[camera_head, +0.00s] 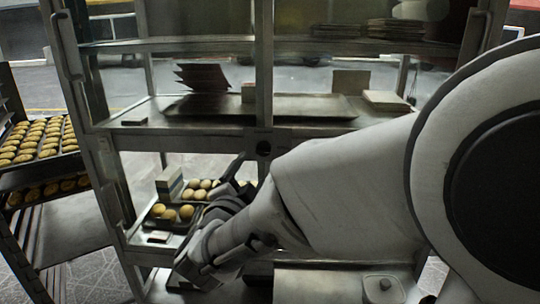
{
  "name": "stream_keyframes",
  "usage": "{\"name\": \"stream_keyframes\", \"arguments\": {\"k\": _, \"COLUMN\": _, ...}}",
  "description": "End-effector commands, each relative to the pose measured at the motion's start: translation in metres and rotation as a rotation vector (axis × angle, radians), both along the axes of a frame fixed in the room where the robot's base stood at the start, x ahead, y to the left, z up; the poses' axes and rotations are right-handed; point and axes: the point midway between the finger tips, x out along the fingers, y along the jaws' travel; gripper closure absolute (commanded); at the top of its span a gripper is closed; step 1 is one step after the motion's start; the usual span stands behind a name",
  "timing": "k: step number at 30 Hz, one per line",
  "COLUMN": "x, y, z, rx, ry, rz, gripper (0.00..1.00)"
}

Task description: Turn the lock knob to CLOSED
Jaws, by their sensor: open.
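A small dark round fitting (264,148), which looks like the lock knob, sits on the central upright of the metal cabinet (264,70). No marking on it is legible, so I cannot tell which way it is turned. My arm reaches in from the right, and its dark gripper (236,178) is below and slightly left of the fitting. The gripper is open, with dark fingers pointing up, and appears apart from the fitting. The wrist hides part of the gripper and the lower cabinet.
A tray (146,222) of round buns is on the lower shelf behind my gripper. The middle shelf holds a flat tray (300,104) and dark boards (203,77). A rack with filled trays (38,158) stands at the left. My arm covers the right side.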

Motion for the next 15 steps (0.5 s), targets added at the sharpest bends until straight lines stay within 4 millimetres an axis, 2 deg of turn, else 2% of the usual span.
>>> {"name": "stream_keyframes", "arguments": {"k": 3, "x": 0.027, "y": -0.006, "z": -0.002, "rx": 0.0, "ry": 0.001, "rz": -0.003, "gripper": 0.24}}
{"name": "stream_keyframes", "arguments": {"k": 9, "x": 0.067, "y": -0.014, "z": -0.002, "rx": 0.001, "ry": 0.0, "rz": -0.003, "gripper": 0.24}}
{"name": "stream_keyframes", "arguments": {"k": 15, "x": 0.092, "y": -0.017, "z": -0.001, "rx": 0.0, "ry": 0.0, "rz": 0.0, "gripper": 0.24}}
